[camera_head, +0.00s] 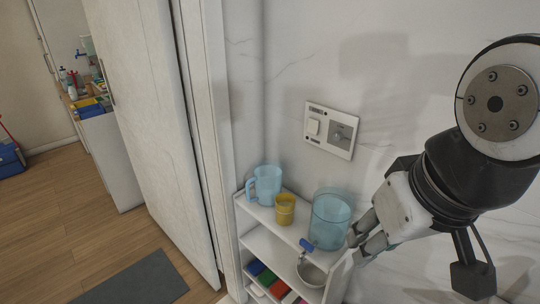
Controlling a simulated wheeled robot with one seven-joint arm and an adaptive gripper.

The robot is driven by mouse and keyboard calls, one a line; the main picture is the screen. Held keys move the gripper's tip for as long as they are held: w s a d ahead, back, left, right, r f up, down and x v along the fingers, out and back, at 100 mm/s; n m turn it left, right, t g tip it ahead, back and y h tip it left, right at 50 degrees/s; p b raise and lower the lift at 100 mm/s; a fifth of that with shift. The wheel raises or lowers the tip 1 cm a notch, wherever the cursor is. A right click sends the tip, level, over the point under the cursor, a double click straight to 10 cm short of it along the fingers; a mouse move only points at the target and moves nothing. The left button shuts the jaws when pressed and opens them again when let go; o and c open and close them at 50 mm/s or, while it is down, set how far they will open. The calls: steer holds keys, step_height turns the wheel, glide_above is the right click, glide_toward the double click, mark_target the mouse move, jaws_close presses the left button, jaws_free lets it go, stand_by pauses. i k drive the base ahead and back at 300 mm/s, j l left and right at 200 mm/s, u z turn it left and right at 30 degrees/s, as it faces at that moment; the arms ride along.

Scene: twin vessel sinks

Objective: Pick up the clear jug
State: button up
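A see-through, blue-tinted round vessel (331,219) stands at the right end of the white shelf's top; no handle shows on it. A light blue jug (266,185) with a handle on its left stands at the left end of the same top. I cannot tell for certain which of the two is the clear jug. My gripper (354,247) is just right of the see-through vessel, fingers pointing down-left toward it. Its two fingertips are apart with nothing seen between them. I cannot tell whether a finger touches the vessel.
A yellow cup (285,209) stands between the two vessels on the white shelf (262,216). A metal pan (311,274) and coloured items sit lower. A wall switch panel (331,130) is above. A white door (150,120) and open wooden floor (110,245) lie left.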

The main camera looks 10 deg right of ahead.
mark_target(268, 174)
steer(key=j+z, duration=0.2)
steer(key=j, duration=0.8)
steer(key=k+j+z, duration=0.2)
steer(key=j, duration=0.8)
steer(key=i+j+z, duration=0.1)
steer(key=j, duration=0.25)
steer(key=i+j, duration=0.3)
steer(key=i+j+z, duration=0.15)
steer(key=j, duration=0.25)
steer(key=i+j+z, duration=0.1)
steer(key=j, duration=0.3)
steer(key=i, duration=0.1)
